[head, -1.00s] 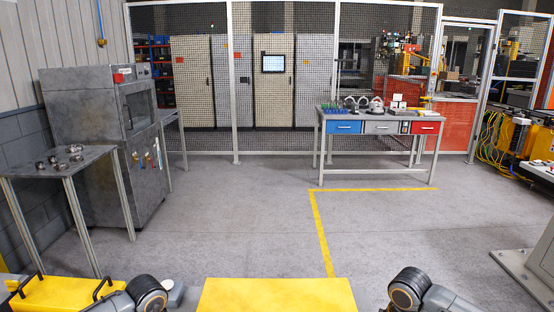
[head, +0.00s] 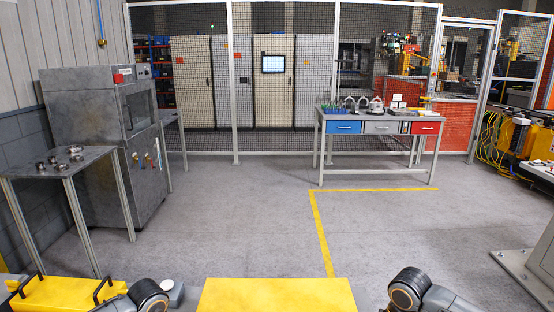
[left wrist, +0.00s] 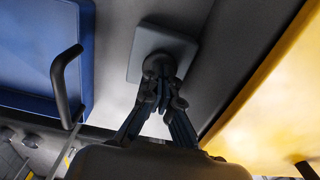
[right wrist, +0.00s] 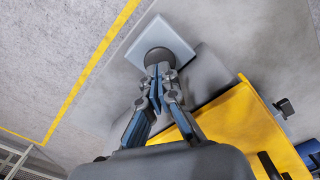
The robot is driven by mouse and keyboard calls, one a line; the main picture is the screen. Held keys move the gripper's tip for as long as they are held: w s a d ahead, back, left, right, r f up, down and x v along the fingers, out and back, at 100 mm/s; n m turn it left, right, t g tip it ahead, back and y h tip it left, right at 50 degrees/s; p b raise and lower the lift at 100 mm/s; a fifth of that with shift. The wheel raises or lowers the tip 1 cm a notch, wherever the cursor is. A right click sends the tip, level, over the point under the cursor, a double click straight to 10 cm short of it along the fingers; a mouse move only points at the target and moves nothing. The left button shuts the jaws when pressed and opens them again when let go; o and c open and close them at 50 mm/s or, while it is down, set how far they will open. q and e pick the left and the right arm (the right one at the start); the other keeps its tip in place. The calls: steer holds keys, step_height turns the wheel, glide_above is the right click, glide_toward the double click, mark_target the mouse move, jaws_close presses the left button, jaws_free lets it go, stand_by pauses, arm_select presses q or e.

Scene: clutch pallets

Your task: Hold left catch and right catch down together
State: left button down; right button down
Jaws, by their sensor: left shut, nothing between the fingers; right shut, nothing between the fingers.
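In the left wrist view a grey square plate with a dark round knob, seemingly the left catch (left wrist: 184,50), lies straight ahead of my left gripper (left wrist: 160,82). That gripper is shut and empty, its tips overlapping the knob. In the right wrist view a similar pale grey plate with a dark round knob, seemingly the right catch (right wrist: 178,42), lies ahead of my right gripper (right wrist: 158,72). That gripper is also shut and empty, its tips at the knob. Contact and how far either knob is pressed cannot be told. Neither gripper shows in the head view.
A yellow block (head: 277,296) is at the bottom centre, and a yellow lid with black handles (head: 62,293) at bottom left. A blue panel with a black handle (left wrist: 40,45) is beside my left gripper. A workbench (head: 380,128) stands far off; the floor between is clear.

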arm_select(q)
steer(key=shift+s+f, duration=0.1)
steer(key=shift+f, duration=0.05)
arm_select(e)
steer(key=shift+f, duration=0.15)
arm_select(q)
steer(key=shift+s+f, duration=0.1)
arm_select(e)
steer(key=shift+f, duration=1.45)
steer(key=shift+s+f, duration=0.1)
steer(key=shift+f, duration=0.05)
arm_select(q)
steer(key=shift+r, duration=3.7)
steer(key=shift+w, duration=0.2)
arm_select(e)
steer(key=shift+r, duration=3.65)
